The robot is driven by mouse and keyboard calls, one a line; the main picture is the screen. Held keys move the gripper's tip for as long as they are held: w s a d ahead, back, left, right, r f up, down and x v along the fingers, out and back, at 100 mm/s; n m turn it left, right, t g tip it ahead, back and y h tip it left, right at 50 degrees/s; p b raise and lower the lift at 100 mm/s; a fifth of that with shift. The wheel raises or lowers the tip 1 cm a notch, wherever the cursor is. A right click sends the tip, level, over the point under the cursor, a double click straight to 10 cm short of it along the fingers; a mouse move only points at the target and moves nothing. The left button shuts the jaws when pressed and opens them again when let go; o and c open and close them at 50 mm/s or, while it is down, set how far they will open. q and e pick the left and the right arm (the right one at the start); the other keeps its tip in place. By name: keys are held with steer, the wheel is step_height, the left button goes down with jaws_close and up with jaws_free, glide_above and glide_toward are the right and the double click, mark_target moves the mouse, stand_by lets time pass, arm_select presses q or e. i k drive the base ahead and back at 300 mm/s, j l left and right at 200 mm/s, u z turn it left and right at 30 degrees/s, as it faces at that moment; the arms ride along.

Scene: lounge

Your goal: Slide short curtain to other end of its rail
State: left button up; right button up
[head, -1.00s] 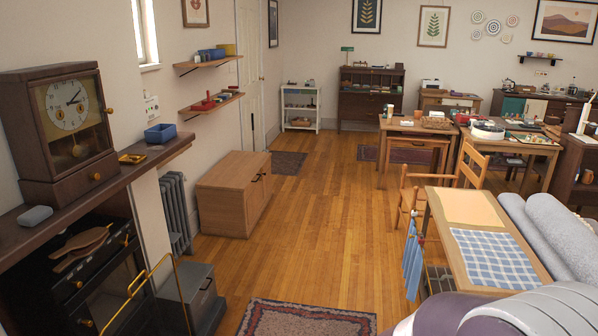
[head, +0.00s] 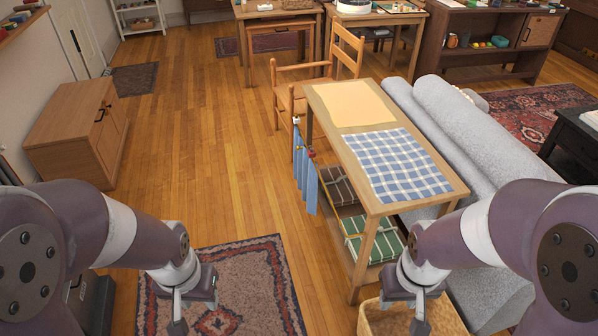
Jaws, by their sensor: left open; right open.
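The short curtain (head: 304,176) is a narrow blue cloth in upright folds. It hangs at the left long side of the wooden table (head: 462,189), in front of part of its open shelf. Small red and pale pieces show at its top; the rail itself is too small to make out clearly. My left gripper (head: 178,322) is low in the picture above the patterned rug, left of and apart from the curtain. My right gripper (head: 421,322) is at the near end of the table, above a wicker basket, apart from the curtain. Both are open and empty.
On the table lie a yellow cloth (head: 350,104) and a blue checked cloth (head: 396,164). Folded fabrics (head: 374,238) fill its shelf. A wooden chair (head: 290,95) is behind the curtain. The floor (head: 200,140) to the left is clear.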

mark_target(305, 172)
steer(key=i+j+z, duration=0.1)
steer(key=i+j, duration=0.2)
steer(key=i+j+z, duration=0.15)
steer(key=i+j, duration=0.2)
steer(key=i, duration=0.15)
steer(key=i+j+z, duration=0.1)
steer(key=i+j, duration=0.25)
steer(key=i+j+z, duration=0.1)
steer(key=i+j, duration=0.3)
steer(key=i+j+z, duration=0.1)
steer(key=i+j, duration=0.2)
steer(key=j, duration=0.2)
steer(key=i+j+z, duration=0.15)
steer(key=i+j, duration=0.2)
steer(key=i+j+z, duration=0.1)
steer(key=i+j, duration=0.2)
steer(key=j, duration=0.3)
